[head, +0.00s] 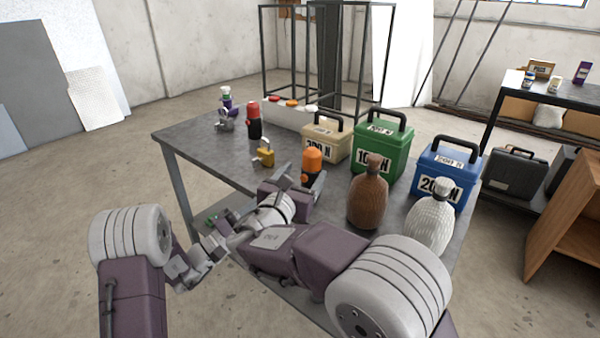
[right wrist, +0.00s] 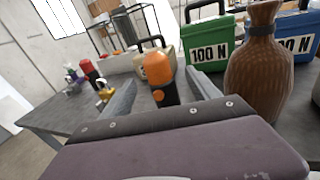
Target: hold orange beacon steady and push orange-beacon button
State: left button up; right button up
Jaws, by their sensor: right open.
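The orange beacon (head: 312,160) stands upright on the grey table (head: 190,135), with an orange dome on a black body. In the right wrist view the beacon (right wrist: 158,70) shows its round orange button (right wrist: 158,95) facing me. My right gripper (head: 301,178) is open in front of the beacon. Its two fingers show on the left and right of the beacon in the wrist view, with nothing gripped. My left gripper (head: 205,255) is at the lower left, off the table's near edge; its jaw opening is not clear.
A brown bottle (head: 368,195) and a white bottle (head: 430,220) stand right of the beacon. Behind are beige (head: 325,138), green (head: 383,145) and blue (head: 445,175) weight boxes. A yellow padlock (head: 264,155) and red beacon (head: 254,122) stand to the left.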

aim_at(309, 159)
jog(key=shift+n+t, duration=0.3)
jog(key=x, duration=0.9)
jog(key=shift+a+r, duration=0.3)
jog(key=shift+r, duration=0.05)
grip_shut()
pick_arm(q)
grip_shut()
dwell(2.8)
